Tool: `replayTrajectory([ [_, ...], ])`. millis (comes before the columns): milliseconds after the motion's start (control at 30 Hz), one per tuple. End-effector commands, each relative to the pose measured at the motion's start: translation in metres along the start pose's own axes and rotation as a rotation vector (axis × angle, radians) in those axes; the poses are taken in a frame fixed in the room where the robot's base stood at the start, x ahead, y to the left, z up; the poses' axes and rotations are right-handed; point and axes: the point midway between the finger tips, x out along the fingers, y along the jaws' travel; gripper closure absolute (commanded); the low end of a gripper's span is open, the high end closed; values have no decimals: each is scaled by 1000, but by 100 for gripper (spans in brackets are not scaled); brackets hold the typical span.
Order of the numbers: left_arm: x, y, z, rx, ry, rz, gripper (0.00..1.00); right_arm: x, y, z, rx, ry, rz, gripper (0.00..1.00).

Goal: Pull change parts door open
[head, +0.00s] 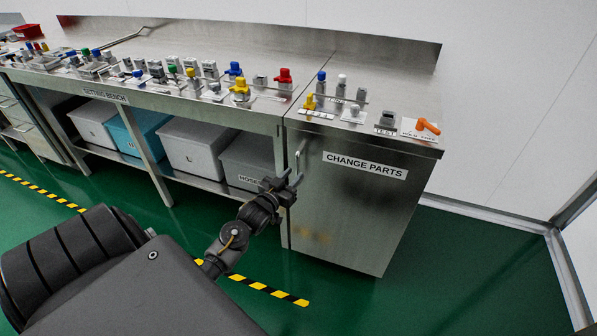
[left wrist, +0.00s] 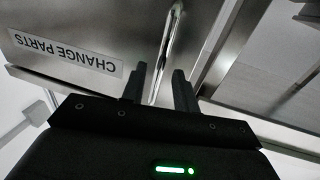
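The change parts door (head: 350,215) is a steel panel at the right end of the bench, labelled CHANGE PARTS, and looks closed. Its handle (head: 299,158) is a slim vertical bar near the door's left edge. My left gripper (head: 290,181) is at the handle's lower part. In the left wrist view, the two dark fingers of the left gripper (left wrist: 160,72) are apart, with the handle (left wrist: 167,45) running between them. Contact cannot be made out. The label on the door (left wrist: 65,55) appears upside down there. My right gripper is not in view.
The bench top (head: 265,125) carries several coloured fittings, with more above the door, including an orange one (head: 427,127). Grey and blue bins (head: 195,148) stand on the shelf left of the door. The green floor (head: 460,260) right of the cabinet is clear.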

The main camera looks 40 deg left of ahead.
Motion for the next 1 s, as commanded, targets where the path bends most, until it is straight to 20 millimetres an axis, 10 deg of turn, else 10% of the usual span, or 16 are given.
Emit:
replayTrajectory([
  [600, 37, 0, 0, 0, -1, 0, 70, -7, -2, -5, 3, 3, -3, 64],
  [1000, 37, 0, 0, 0, -1, 0, 100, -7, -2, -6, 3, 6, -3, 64],
])
